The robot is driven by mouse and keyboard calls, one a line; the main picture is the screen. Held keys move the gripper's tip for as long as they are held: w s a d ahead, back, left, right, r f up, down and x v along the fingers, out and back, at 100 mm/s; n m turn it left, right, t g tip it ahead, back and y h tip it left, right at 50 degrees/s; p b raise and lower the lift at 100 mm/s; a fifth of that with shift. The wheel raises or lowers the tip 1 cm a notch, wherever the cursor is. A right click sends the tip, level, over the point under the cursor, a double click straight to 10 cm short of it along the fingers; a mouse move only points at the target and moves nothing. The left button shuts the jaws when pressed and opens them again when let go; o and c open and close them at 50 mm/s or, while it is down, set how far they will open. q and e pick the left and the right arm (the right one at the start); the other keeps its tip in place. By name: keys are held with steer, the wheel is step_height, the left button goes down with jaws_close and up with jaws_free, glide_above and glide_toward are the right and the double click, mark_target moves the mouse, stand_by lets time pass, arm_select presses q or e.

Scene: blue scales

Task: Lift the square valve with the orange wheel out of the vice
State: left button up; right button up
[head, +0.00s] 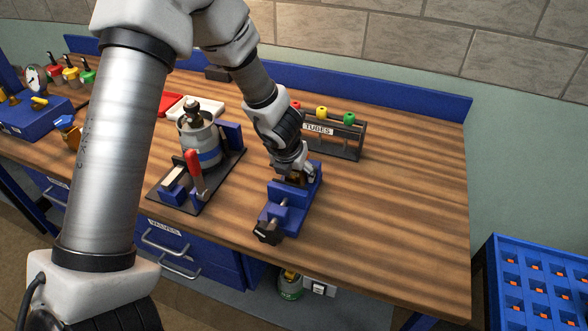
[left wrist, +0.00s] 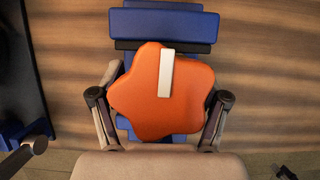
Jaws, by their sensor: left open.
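The blue vice (head: 290,213) stands on the workbench in the middle of the head view. The valve is mostly hidden there by my left gripper (head: 294,172), which is over the vice. In the left wrist view the valve's orange wheel (left wrist: 145,105), with a white bar on it, lies between the two fingers of my left gripper (left wrist: 161,98). The fingers are open, one on each side of the wheel. The blue vice (left wrist: 165,25) shows behind it. The square valve body is hidden under the wheel. My right gripper is not in view.
A dark rack labelled TUBES (head: 345,138) with coloured tops stands just behind the vice. A dark base plate with a grey canister (head: 202,140) and a red-handled clamp (head: 194,170) is to the left. The bench (head: 410,195) is clear to the right.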

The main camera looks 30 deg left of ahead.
arm_select(q)
steer(key=shift+w, duration=0.1)
jaws_close()
steer(key=shift+s+r+p, duration=0.2)
steer(key=shift+r+p, duration=3.3)
steer(key=shift+r, duration=0.3)
